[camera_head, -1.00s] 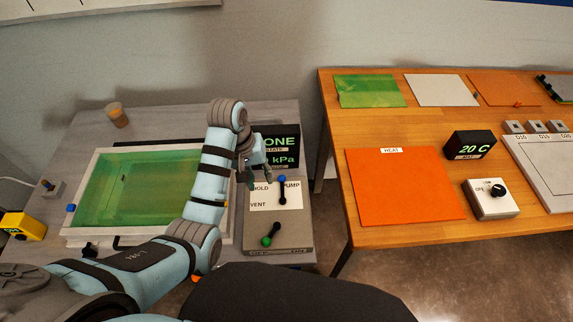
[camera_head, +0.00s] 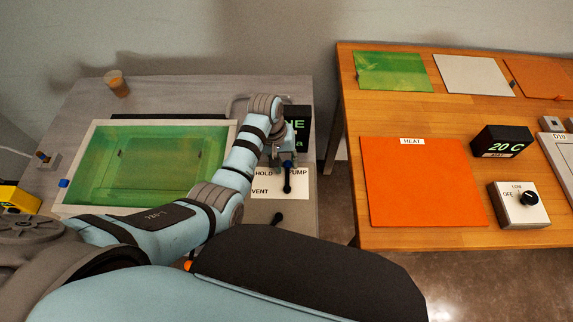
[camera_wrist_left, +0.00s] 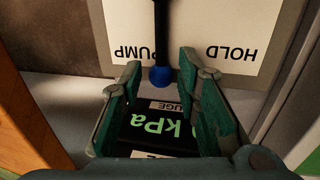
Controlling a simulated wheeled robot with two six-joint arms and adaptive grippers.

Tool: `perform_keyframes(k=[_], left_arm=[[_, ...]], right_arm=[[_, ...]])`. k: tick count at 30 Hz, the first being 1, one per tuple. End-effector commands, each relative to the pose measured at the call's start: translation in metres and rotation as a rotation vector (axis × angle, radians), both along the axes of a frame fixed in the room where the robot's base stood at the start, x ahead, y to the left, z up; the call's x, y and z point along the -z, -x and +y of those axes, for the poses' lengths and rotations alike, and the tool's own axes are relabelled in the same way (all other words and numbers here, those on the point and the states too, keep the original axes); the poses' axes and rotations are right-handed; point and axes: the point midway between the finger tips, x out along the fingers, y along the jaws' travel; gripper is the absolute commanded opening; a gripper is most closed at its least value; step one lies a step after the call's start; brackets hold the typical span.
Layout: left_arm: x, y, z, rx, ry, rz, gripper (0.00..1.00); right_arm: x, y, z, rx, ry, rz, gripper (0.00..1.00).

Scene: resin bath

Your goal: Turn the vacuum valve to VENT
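The vacuum valve's black lever (camera_head: 287,182) stands on a panel with a white label plate (camera_head: 262,183) marked HOLD, PUMP and VENT. Its blue knob lies toward the top, beside the word PUMP. In the left wrist view the blue knob (camera_wrist_left: 160,76) shows between my fingertips, with the black shaft running upward. My left gripper (camera_head: 284,160) is over the upper part of the panel, fingers apart, one on each side of the knob. I cannot tell whether they touch it. The right gripper is not in view.
A gauge display (camera_head: 297,126), partly hidden by my left arm, stands behind the panel. A green resin bath (camera_head: 235,127) is left of the panel. A wooden table (camera_head: 350,100) stands right, across a gap.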

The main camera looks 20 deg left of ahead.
Motion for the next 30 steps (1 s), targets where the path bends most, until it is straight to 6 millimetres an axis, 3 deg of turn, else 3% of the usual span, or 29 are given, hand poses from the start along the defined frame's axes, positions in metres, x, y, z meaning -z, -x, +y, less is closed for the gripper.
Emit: perform_keyframes(k=[3, 11, 17, 18, 30], left_arm=[[0.0094, -0.0002, -0.0013, -0.001, 0.000, 0.000, 0.30], [0.0101, -0.0004, -0.0013, -0.002, 0.000, -0.001, 0.30], [0.0100, -0.0003, -0.0011, -0.002, 0.000, -0.001, 0.01], [0.0099, -0.0004, -0.0012, -0.002, 0.000, -0.001, 0.00], [0.0100, -0.0055, 0.0051, -0.031, -0.001, -0.003, 0.00]], right_arm=[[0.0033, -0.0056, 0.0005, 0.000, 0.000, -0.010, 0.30], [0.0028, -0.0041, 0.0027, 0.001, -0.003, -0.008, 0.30], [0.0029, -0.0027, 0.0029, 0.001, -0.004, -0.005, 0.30], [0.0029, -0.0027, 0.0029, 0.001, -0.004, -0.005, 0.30], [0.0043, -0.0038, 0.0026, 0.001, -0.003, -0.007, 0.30]])
